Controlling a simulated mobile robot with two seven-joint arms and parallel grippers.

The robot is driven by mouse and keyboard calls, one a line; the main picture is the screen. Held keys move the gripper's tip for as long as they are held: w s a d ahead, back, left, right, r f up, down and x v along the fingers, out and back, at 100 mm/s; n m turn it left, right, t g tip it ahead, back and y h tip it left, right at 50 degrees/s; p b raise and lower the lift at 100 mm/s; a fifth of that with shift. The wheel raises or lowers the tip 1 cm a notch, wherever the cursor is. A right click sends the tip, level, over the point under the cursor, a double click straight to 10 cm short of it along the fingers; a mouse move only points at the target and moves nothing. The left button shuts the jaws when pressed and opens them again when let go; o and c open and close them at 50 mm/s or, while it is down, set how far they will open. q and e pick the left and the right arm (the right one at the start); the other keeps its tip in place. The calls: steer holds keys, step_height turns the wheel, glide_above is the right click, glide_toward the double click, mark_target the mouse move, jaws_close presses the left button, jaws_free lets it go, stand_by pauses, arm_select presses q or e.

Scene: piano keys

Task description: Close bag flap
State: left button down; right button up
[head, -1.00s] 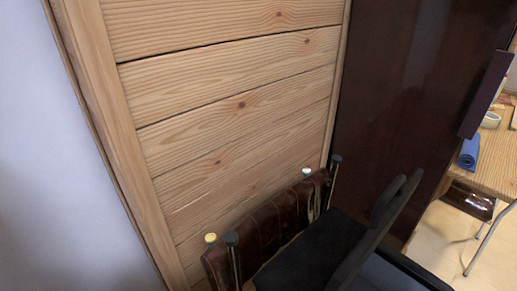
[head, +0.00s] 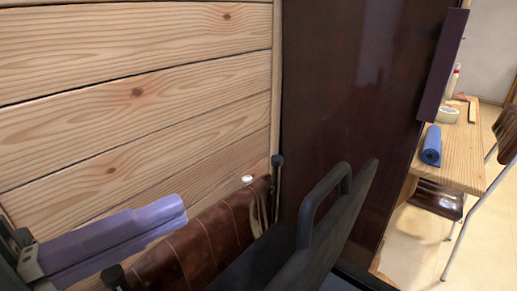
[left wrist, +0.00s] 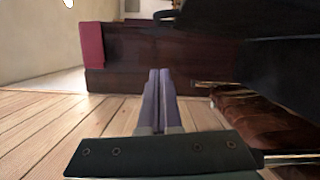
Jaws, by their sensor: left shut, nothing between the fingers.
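Which part is the flap is not clear. The brown leather also shows at the right of the left wrist view (left wrist: 262,115), below the dark panel (left wrist: 290,65). My left gripper (head: 184,213), with purple fingers, is shut and empty. In the head view it appears beside the wall, left of the leather. Its closed fingers (left wrist: 158,75) point forward in the left wrist view. My right gripper is not in view.
A dark glossy panel (head: 355,90) with a purple edge piece stands behind the bag. A table (head: 465,150) with a blue roll (head: 431,146) and a chair (head: 505,135) are at the far right.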

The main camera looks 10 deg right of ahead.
mark_target(310, 262)
arm_select(q)
steer(key=d+p, duration=0.3)
steer(key=d, duration=0.8)
steer(key=shift+w+r+p, duration=0.3)
steer(key=shift+w+r, duration=0.05)
steer(key=shift+r, duration=0.1)
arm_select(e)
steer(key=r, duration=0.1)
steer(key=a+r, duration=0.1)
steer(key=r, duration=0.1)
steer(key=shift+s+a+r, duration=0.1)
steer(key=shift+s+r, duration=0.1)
